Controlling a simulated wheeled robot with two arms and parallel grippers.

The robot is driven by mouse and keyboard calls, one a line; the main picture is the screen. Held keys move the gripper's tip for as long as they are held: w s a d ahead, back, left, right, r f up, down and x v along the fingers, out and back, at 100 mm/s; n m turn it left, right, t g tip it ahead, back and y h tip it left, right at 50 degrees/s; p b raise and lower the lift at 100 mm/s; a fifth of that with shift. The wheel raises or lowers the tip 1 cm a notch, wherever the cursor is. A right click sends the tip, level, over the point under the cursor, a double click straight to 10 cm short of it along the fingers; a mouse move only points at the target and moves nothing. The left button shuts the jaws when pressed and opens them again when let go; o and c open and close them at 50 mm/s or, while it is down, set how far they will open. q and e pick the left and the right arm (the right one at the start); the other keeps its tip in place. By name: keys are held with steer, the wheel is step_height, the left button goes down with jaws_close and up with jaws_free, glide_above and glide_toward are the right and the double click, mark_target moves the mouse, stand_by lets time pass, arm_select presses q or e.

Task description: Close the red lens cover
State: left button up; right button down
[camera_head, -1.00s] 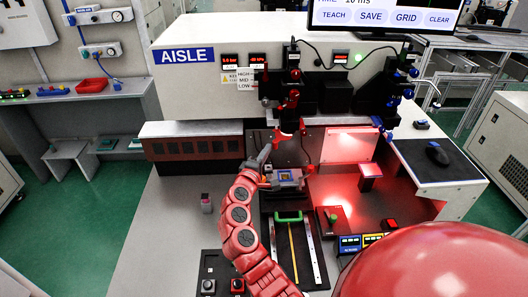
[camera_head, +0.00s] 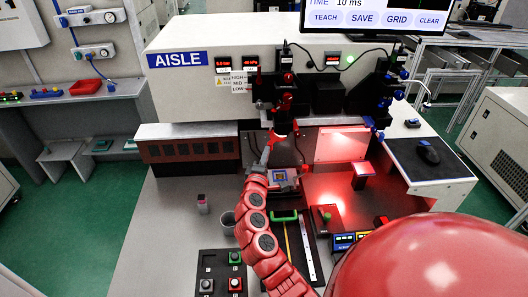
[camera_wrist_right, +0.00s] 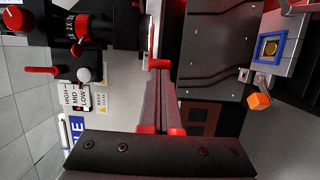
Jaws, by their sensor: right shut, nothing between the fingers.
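A small red part (camera_head: 282,132), apparently the lens cover, hangs under the dark optics column at the middle of the machine front. In the right wrist view a red bar (camera_wrist_right: 159,63) shows just beyond the fingertips; it seems to be the same part. Whether it is open or closed is unclear. My right gripper (camera_head: 269,145) is shut and empty, pointing up close below the red part. Its narrow fingers (camera_wrist_right: 157,90) reach toward the bar in the wrist view; I cannot tell whether they touch. My left gripper is not in view.
Dark optics with red knobs (camera_wrist_right: 78,28) stand close by. A stage with a blue-framed chip (camera_head: 280,176) lies below the gripper. A green-handled slide (camera_head: 284,216), a red-lit pedestal (camera_head: 361,176) and a button box (camera_head: 221,271) surround the arm.

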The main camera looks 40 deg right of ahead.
steer(key=shift+s+d+n+t+y+p, duration=0.4)
steer(key=shift+d+n+t+y+p, duration=0.2)
steer(key=shift+n+t+y+p, duration=0.25)
steer(key=shift+s+d+n+t+y+p, duration=0.4)
steer(key=shift+d+n+t+y+p, duration=0.25)
steer(key=shift+y+p, duration=0.35)
steer(key=shift+s+d+n+t+y+p, duration=0.4)
steer(key=shift+d+n+t+y+p, duration=0.25)
steer(key=shift+y, duration=0.4)
steer(key=shift+a, duration=0.25)
